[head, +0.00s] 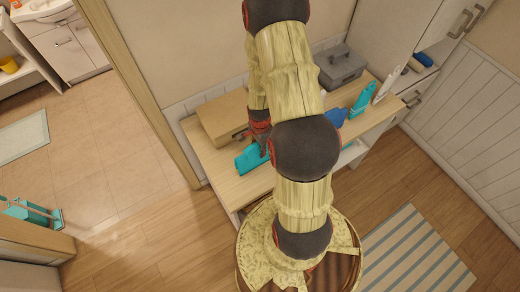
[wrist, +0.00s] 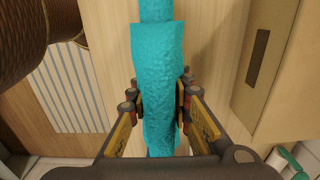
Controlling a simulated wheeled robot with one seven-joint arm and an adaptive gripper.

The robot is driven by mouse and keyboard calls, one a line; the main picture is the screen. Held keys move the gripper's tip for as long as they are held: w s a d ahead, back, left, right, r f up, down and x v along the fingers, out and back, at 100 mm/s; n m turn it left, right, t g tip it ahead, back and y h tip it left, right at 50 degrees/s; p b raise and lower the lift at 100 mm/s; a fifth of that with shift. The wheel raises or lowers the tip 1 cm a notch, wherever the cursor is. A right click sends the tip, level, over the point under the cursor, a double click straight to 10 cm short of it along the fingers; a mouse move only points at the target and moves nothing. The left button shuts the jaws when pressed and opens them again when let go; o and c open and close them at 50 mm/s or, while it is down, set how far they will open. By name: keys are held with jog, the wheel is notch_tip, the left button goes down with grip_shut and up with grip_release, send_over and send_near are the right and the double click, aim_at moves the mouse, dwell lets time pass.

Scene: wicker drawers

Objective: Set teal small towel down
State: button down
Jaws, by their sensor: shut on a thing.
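The teal small towel (wrist: 158,62) is a rough, folded cloth that runs upright through the middle of the wrist view. My gripper (wrist: 160,100) is shut on it, one finger on each side. In the head view the towel (head: 247,160) shows at the left part of the wooden bench top (head: 205,155), with my gripper (head: 262,138) at its right end. My arm hides part of the bench. I cannot tell whether the towel touches the surface.
A light wooden box (head: 222,117) stands just behind the towel. A grey case (head: 340,65), a blue item (head: 335,116) and a teal bottle (head: 363,97) stand farther right on the bench. A striped rug (head: 415,255) lies on the floor.

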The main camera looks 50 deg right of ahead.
jog(key=shift+f, duration=0.15)
jog(key=c, duration=1.7)
grip_release()
jog(key=shift+o, duration=0.4)
